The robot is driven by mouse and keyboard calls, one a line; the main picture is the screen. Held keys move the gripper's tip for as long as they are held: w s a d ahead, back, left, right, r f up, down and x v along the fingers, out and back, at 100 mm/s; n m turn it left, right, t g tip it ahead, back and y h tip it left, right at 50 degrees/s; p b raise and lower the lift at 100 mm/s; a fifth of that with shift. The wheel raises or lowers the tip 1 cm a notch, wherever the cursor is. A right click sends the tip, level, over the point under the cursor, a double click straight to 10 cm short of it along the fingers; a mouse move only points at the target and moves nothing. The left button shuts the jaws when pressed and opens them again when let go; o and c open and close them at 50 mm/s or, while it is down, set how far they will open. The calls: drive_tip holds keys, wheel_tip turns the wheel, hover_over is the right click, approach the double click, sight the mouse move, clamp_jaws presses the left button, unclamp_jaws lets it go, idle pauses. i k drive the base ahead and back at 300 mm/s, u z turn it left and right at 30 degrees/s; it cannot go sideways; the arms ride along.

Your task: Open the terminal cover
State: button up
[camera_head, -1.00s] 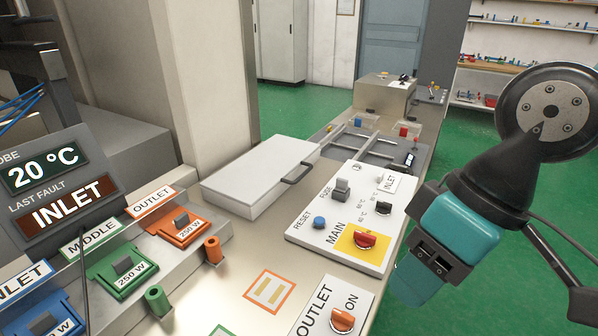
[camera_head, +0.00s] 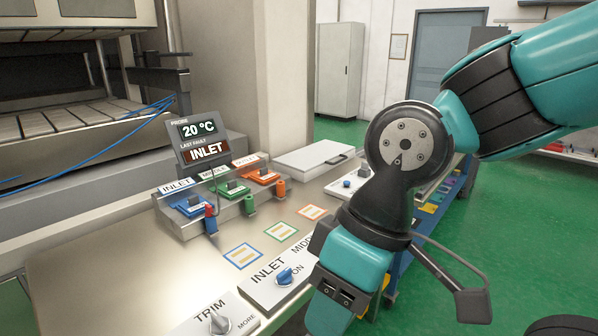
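A flat, pale grey cover (camera_head: 312,157) with a dark handle (camera_head: 337,160) on its right edge lies at the far part of the bench, behind the coloured blocks. It looks shut, and what is under it is hidden. I take it to be the terminal cover. My gripper (camera_head: 340,288) hangs at the lower middle right, nearer to me than the cover and well apart from it, by the bench's right edge. Its fingertips are not clear enough to tell whether it is open or shut, and I see nothing held in it.
A display (camera_head: 203,141) reads 20 °C and INLET. Below it stand blue (camera_head: 194,207), green (camera_head: 232,190) and orange (camera_head: 265,177) blocks. Inlet (camera_head: 277,284) and trim (camera_head: 215,322) switch panels lie in front. The bench's front left is bare. Green floor (camera_head: 500,220) is open at right.

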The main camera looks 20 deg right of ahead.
sight(305, 159)
drive_tip(key=z, duration=1.1)
drive_tip(key=i, duration=1.8)
drive_tip(key=u, duration=0.7)
